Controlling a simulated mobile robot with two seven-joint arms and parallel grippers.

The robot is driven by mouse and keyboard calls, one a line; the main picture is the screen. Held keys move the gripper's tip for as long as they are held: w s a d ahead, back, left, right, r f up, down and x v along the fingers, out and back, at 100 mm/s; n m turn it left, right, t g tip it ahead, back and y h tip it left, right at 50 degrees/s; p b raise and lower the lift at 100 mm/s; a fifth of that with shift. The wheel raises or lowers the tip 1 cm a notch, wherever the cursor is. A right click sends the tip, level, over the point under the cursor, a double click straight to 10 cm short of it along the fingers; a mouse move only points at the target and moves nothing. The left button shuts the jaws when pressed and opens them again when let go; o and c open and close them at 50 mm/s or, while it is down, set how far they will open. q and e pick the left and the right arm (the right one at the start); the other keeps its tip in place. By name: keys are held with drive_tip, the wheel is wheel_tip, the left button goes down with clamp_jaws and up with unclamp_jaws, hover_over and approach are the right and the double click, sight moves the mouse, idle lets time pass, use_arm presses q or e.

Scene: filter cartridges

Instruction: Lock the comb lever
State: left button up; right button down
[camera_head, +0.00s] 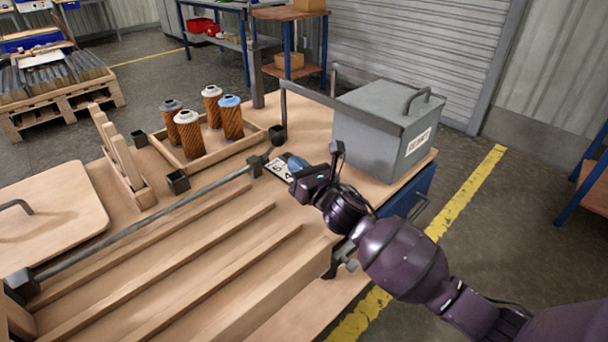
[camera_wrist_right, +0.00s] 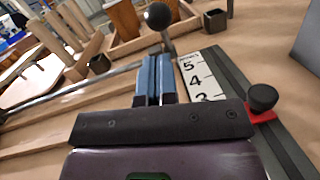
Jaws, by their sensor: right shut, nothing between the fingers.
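The comb lever looks like a long grey rod (camera_head: 150,222) lying across the wooden ribbed comb board (camera_head: 200,260). Its right end has a dark ball knob on a short stalk; the knob (camera_wrist_right: 158,16) shows at the top of the right wrist view. My right gripper (camera_head: 294,163) is shut and empty, with its blue fingers (camera_wrist_right: 155,78) pointing toward the knob's stalk. The fingertips are close to the stalk; I cannot tell whether they touch it. My left gripper is not in view.
A white number scale (camera_wrist_right: 197,80) lies right of the fingers, with a red slider (camera_wrist_right: 263,116) and black knob. Filter cartridges (camera_head: 188,135) stand in a wooden tray behind the board. A grey box (camera_head: 375,125) stands right. A wooden panel (camera_head: 45,225) lies left.

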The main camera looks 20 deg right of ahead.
sight(270, 151)
use_arm(q)
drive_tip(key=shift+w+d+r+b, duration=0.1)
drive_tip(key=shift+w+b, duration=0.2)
drive_tip(key=shift+b, duration=0.1)
use_arm(e)
drive_tip(key=x, duration=0.4)
drive_tip(key=shift+w, duration=0.2)
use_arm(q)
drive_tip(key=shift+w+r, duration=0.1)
